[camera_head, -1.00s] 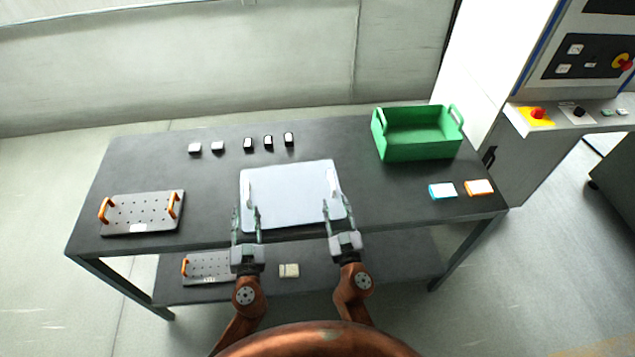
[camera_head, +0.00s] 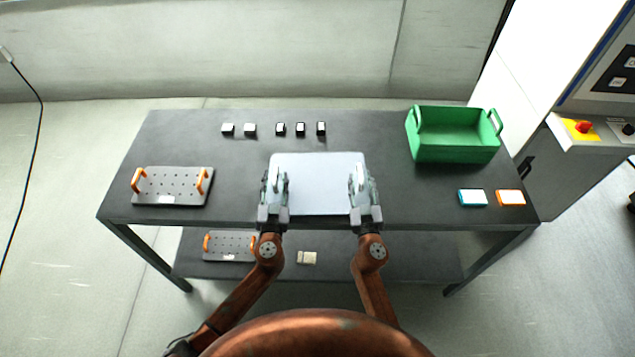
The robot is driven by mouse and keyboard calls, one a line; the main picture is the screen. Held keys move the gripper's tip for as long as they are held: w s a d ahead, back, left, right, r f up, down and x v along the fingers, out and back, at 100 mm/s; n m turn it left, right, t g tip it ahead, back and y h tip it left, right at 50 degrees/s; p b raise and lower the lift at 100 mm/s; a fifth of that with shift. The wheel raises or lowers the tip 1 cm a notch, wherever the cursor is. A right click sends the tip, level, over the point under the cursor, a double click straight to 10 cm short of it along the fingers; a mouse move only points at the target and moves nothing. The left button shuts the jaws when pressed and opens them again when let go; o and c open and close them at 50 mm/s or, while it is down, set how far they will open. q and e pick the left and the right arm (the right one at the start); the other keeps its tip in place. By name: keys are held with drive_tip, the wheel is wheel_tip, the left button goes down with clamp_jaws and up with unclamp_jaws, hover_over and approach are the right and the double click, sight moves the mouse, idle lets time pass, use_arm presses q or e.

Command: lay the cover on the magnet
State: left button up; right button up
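A pale grey-white flat cover (camera_head: 318,187) with a handle at each side lies near the middle front of the dark table. My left gripper (camera_head: 274,183) is over its left edge, fingers apart, by the left handle. My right gripper (camera_head: 361,184) is over its right edge, fingers apart, by the right handle. Whether the fingers touch the handles I cannot tell. A dark perforated plate (camera_head: 172,188) with two orange handles, possibly the magnet, lies flat on the table at the left. A similar plate (camera_head: 229,246) lies on the lower shelf.
Several small dark blocks (camera_head: 281,129) stand in a row at the back. A green open crate (camera_head: 455,151) stands at the back right. A blue-edged box (camera_head: 472,198) and an orange-edged box (camera_head: 510,198) lie front right. Bare table (camera_head: 235,215) separates plate and cover.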

use_arm(q)
drive_tip(key=shift+w, duration=0.45)
use_arm(e)
drive_tip(key=shift+w, duration=0.45)
use_arm(q)
clamp_jaws()
use_arm(e)
clamp_jaws()
use_arm(q)
drive_tip(key=shift+d+r, duration=0.1)
drive_tip(key=shift+r, duration=0.1)
use_arm(e)
drive_tip(key=shift+r, duration=0.2)
